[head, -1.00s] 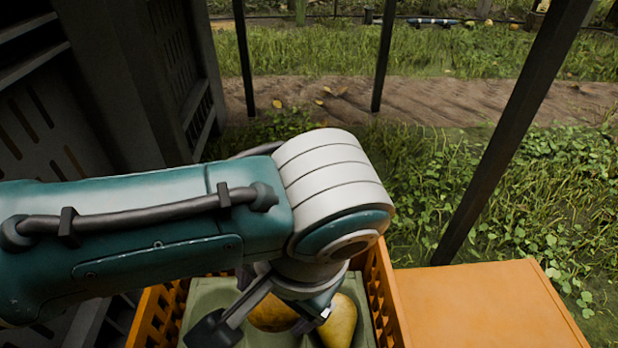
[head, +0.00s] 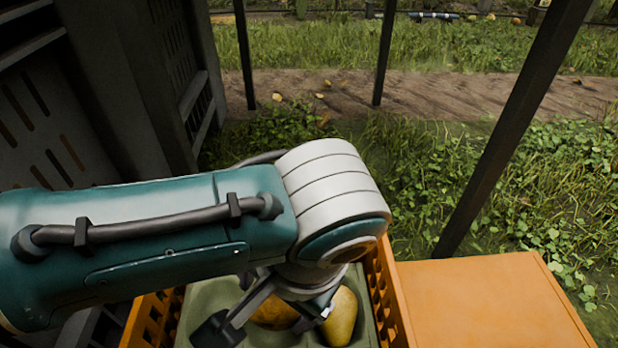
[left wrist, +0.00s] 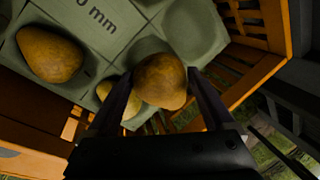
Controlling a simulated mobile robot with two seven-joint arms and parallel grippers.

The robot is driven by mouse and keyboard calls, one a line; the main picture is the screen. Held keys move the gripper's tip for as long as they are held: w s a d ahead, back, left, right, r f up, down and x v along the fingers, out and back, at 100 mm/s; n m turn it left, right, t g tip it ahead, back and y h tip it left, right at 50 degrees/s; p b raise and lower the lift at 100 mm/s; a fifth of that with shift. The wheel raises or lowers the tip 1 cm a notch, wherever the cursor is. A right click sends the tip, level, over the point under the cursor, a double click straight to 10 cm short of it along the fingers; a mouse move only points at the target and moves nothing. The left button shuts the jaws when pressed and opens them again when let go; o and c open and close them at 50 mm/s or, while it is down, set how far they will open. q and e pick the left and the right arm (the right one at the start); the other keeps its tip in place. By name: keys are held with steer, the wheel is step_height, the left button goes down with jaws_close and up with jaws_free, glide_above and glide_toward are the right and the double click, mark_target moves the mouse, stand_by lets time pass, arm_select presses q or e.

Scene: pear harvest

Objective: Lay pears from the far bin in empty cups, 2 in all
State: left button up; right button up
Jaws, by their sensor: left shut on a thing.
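My left gripper (left wrist: 161,78) is shut on a yellow-brown pear (left wrist: 160,82), with a finger on each side of it. In the head view this gripper (head: 268,322) is low over a grey-green cup tray (head: 205,295), partly hidden by its own arm. One pear (left wrist: 48,54) lies in a tray cup, and another pear (left wrist: 118,98) is partly hidden behind the left finger. An empty cup (left wrist: 196,30) shows beside the held pear. In the head view a pear (head: 342,318) lies right of the gripper. My right gripper is not in view. I cannot identify the far bin.
The tray sits inside an orange slatted crate (head: 388,296). A flat orange surface (head: 485,300) adjoins it on the right. A dark slatted structure (head: 95,90) stands at the left, and a slanted dark post (head: 510,130) at the right. Grass and a dirt strip lie beyond.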

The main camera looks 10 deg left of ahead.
arm_select(q)
steer(key=shift+f+b, duration=1)
steer(key=shift+f, duration=0.45)
stand_by(0.5)
steer(key=o, duration=1.2)
steer(key=shift+o, duration=0.6)
steer(key=shift+a, duration=0.1)
steer(key=shift+r, duration=0.1)
